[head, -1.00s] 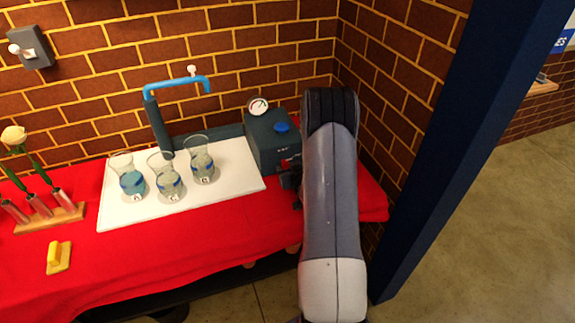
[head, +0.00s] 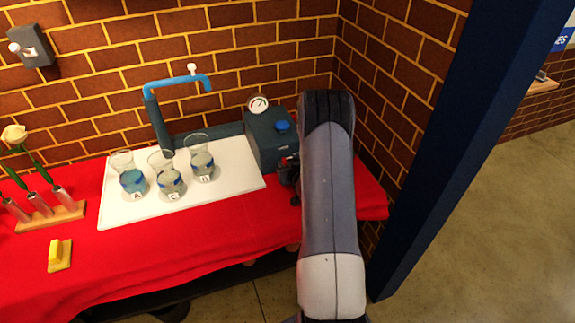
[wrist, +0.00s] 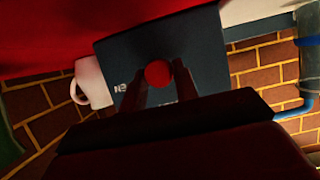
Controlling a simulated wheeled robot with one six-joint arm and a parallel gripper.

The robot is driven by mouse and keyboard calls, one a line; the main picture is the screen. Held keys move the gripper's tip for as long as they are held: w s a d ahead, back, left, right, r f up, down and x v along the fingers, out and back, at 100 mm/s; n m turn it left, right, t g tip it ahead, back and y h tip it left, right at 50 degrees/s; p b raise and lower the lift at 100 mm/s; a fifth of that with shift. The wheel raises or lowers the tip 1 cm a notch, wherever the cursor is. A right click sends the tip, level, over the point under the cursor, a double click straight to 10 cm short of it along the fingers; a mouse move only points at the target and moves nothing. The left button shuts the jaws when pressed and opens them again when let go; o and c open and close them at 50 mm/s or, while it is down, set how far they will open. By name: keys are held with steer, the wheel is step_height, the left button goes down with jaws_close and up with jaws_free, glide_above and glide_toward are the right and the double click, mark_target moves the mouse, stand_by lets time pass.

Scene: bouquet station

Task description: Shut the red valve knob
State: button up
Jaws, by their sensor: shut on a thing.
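The red valve knob (wrist: 158,74) is on the front face of a dark blue-grey box (wrist: 205,60), and in the wrist view it sits between my gripper's fingertips (wrist: 160,80). My gripper is shut on the knob. In the head view the box (head: 262,152) stands at the right end of the table, with a blue knob (head: 282,126) on top and a round gauge (head: 258,104) above it. My arm hides much of the box's right side there, and the red knob shows only as a sliver beside my gripper (head: 287,172).
Beakers labelled A (head: 133,182), C (head: 170,184) and B (head: 202,163) stand on a white board (head: 235,178), under a blue tap (head: 178,80). A white mug (wrist: 92,84) is beside the box. A wooden rack (head: 50,217) and a yellow block (head: 60,255) are at left.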

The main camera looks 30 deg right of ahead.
steer(key=shift+c, duration=0.5)
steer(key=shift+f+b, duration=0.2)
steer(key=shift+b, duration=0.65)
steer(key=shift+a+f+n+h+b, duration=0.15)
steer(key=shift+n+h+b, duration=0.2)
steer(key=shift+b, duration=0.9)
steer(key=n+h+b, duration=0.1)
steer(key=b, duration=0.4)
steer(key=shift+f+n, duration=0.15)
steer(key=shift+n, duration=0.1)
steer(key=n+h+b, duration=0.2)
steer(key=n+b, duration=0.1)
steer(key=b, duration=0.6)
steer(key=shift+a+b, duration=0.2)
steer(key=shift+b, duration=0.1)
steer(key=n+h+b, duration=0.2)
steer(key=n+b, duration=0.1)
steer(key=shift+a+n, duration=0.1)
steer(key=shift+n, duration=0.2)
steer(key=n+t+h+b, duration=0.1)
steer(key=n+b, duration=0.1)
steer(key=n, duration=0.1)
steer(key=shift+f+h+b, duration=0.1)
steer(key=shift+h+b, duration=0.15)
steer(key=shift+b, duration=0.1)
steer(key=shift+n+t+b, duration=0.3)
steer(key=shift+n+b, duration=0.15)
steer(key=shift+n, duration=0.35)
